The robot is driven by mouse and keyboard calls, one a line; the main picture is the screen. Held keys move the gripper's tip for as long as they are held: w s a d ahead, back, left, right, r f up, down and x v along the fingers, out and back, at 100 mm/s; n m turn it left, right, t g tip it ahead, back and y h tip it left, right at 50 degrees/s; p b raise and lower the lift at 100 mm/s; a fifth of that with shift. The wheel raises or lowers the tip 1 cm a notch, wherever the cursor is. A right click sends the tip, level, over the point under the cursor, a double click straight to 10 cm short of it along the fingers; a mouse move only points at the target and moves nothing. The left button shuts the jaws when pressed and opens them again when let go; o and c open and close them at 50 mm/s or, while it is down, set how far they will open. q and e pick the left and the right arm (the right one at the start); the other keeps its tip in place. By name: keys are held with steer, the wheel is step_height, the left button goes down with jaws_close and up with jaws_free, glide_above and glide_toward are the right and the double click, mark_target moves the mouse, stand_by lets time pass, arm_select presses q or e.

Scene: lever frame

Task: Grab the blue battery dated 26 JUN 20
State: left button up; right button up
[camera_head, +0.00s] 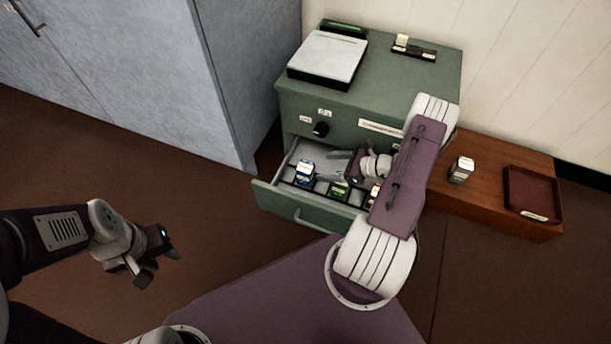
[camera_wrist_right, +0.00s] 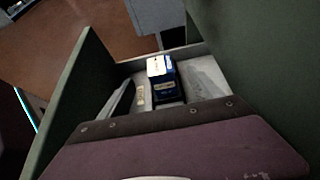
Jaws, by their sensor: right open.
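A blue battery with a white top (camera_head: 305,174) stands in the left part of the open drawer (camera_head: 309,217). It also shows in the right wrist view (camera_wrist_right: 162,75), ahead of and between my fingers; its date is too small to read. A green battery (camera_head: 339,188) stands to its right, and another item (camera_head: 373,196) is partly hidden by my right arm. My right gripper (camera_head: 333,167) is open and empty inside the drawer, right of the blue battery and apart from it. My left gripper (camera_head: 160,266) is open and empty over the floor at left.
The green cabinet (camera_head: 375,88) carries a scale-like device (camera_head: 328,57) and a small holder (camera_head: 414,50). A low wooden table (camera_head: 487,194) at right holds a grey battery-like block (camera_head: 461,170) and a dark red tray (camera_head: 532,192). The drawer walls closely flank my right gripper.

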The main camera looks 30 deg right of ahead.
mark_target(309, 167)
steer(key=b+x, duration=0.2)
steer(key=x, duration=0.1)
steer(key=shift+s+f, duration=0.1)
steer(key=shift+f, duration=0.2)
steer(key=shift+r, duration=0.15)
steer(key=b+x, duration=0.4)
steer(key=x, duration=0.1)
steer(key=shift+b, duration=0.35)
arm_select(q)
step_height(309, 167, down, 7)
steer(key=shift+f, duration=0.2)
arm_select(e)
steer(key=shift+r, duration=0.1)
jaws_close()
